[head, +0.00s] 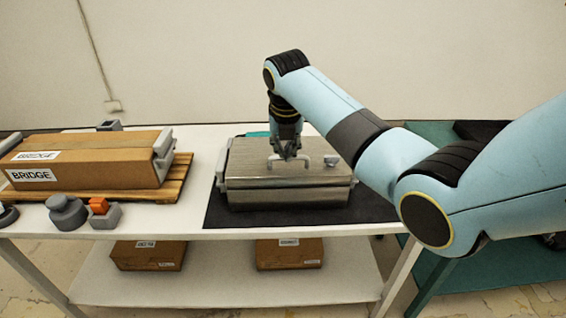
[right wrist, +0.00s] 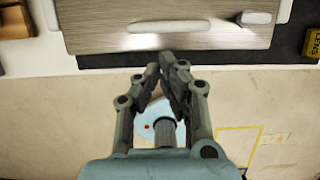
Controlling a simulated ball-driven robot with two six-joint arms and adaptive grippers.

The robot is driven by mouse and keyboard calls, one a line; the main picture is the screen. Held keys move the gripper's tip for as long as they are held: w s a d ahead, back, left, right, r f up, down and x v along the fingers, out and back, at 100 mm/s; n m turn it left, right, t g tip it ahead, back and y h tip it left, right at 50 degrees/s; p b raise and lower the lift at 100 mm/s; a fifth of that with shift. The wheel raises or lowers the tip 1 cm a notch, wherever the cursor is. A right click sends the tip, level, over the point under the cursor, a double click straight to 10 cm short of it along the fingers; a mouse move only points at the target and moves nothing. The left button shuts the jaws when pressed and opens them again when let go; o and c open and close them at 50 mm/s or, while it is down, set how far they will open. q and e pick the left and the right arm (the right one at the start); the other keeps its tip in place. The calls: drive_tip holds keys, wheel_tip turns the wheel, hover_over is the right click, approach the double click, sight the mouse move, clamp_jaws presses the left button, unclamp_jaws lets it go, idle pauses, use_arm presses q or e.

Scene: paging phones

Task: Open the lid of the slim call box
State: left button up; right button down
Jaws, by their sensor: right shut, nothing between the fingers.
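The slim call box (head: 250,190) is a grey, brushed-metal box on a black mat (head: 216,212) on the white table. Its lid (head: 250,160) lies flat and shut, with a seam along the front. The lid has a pale bar handle (head: 305,165) and a small grey block (head: 332,160) to its right. In the right wrist view the lid (right wrist: 100,25), handle (right wrist: 168,27) and block (right wrist: 256,18) show at the top. My right gripper (head: 288,153) is shut and empty at the handle in the head view. In the right wrist view its fingertips (right wrist: 167,62) appear just short of it.
A brown box marked BRIDGE (head: 90,165) lies on a wooden board (head: 180,175) at the left. Grey knobs (head: 66,212) and an orange-topped switch (head: 99,206) sit before it. Cartons (head: 290,254) rest on the lower shelf. A LENS block (right wrist: 312,45) is at the wrist view's right.

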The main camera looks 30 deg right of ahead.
sight(284, 173)
drive_tip(key=x, duration=0.7)
drive_tip(key=shift+r, duration=0.1)
